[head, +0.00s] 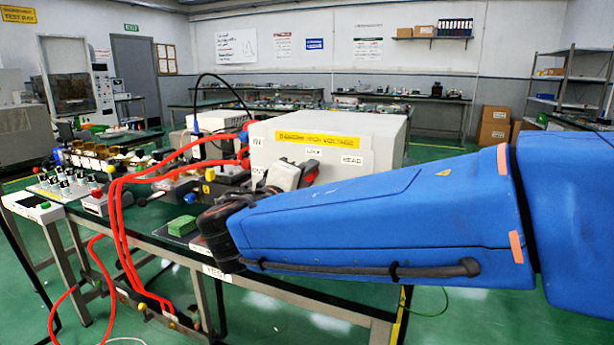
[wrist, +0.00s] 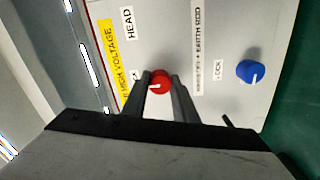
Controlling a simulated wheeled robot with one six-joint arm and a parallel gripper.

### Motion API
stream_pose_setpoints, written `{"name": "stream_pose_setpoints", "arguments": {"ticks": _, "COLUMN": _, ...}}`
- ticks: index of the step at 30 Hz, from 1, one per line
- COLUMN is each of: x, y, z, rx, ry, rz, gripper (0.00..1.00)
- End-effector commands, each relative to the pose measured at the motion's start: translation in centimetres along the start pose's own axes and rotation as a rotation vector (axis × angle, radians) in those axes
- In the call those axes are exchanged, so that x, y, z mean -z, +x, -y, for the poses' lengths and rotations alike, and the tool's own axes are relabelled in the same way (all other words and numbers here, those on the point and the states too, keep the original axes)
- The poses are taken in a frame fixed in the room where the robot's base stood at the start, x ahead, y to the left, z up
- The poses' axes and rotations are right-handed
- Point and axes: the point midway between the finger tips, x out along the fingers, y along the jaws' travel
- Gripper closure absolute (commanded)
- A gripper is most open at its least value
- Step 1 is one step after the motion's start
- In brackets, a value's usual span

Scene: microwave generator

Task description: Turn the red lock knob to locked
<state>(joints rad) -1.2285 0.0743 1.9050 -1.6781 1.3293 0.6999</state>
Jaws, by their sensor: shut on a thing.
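The red lock knob (wrist: 160,82) is on the light panel of a box in the wrist view, with a white pointer mark on its face. My gripper (wrist: 162,88) has its two fingers on either side of the red knob and is shut on it. In the head view my gripper is near the box front (head: 289,179), and my blue arm hides the red knob there.
A yellow high-voltage label (wrist: 108,62) is on the left. Red cables (head: 118,210) and a green block (head: 182,226) are on the bench left of my arm.

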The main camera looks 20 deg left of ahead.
Motion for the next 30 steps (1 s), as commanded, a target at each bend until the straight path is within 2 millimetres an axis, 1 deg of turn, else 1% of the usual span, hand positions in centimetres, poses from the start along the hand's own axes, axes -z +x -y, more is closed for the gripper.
{"name": "stream_pose_setpoints", "arguments": {"ticks": 8, "x": -0.1, "y": 0.0, "z": 0.2, "rx": 0.002, "ry": -0.002, "rz": 0.002, "gripper": 0.97}}
{"name": "stream_pose_setpoints", "arguments": {"ticks": 9, "x": -0.1, "y": 0.0, "z": 0.1, "rx": 0.002, "ry": -0.002, "rz": 0.002, "gripper": 0.67}}
{"name": "stream_pose_setpoints", "arguments": {"ticks": 10, "x": -0.1, "y": 0.0, "z": 0.1, "rx": 0.002, "ry": -0.002, "rz": 0.002, "gripper": 0.6}}
{"name": "stream_pose_setpoints", "arguments": {"ticks": 11, "x": -0.1, "y": 0.0, "z": 0.1, "rx": 0.002, "ry": -0.002, "rz": 0.001, "gripper": 0.56}}
{"name": "stream_pose_setpoints", "arguments": {"ticks": 19, "x": 0.0, "y": 0.0, "z": 0.1, "rx": 0.001, "ry": -0.001, "rz": 0.0, "gripper": 0.56}}
{"name": "stream_pose_setpoints", "arguments": {"ticks": 22, "x": 0.0, "y": -0.4, "z": 0.1, "rx": 0.001, "ry": -0.001, "rz": -0.001, "gripper": 0.56}}
{"name": "stream_pose_setpoints", "arguments": {"ticks": 26, "x": 0.1, "y": -1.6, "z": 0.1, "rx": 0.001, "ry": -0.001, "rz": -0.003, "gripper": 0.56}}
{"name": "stream_pose_setpoints", "arguments": {"ticks": 30, "x": 0.1, "y": -4.0, "z": 0.1, "rx": 0.002, "ry": -0.001, "rz": -0.003, "gripper": 0.56}}
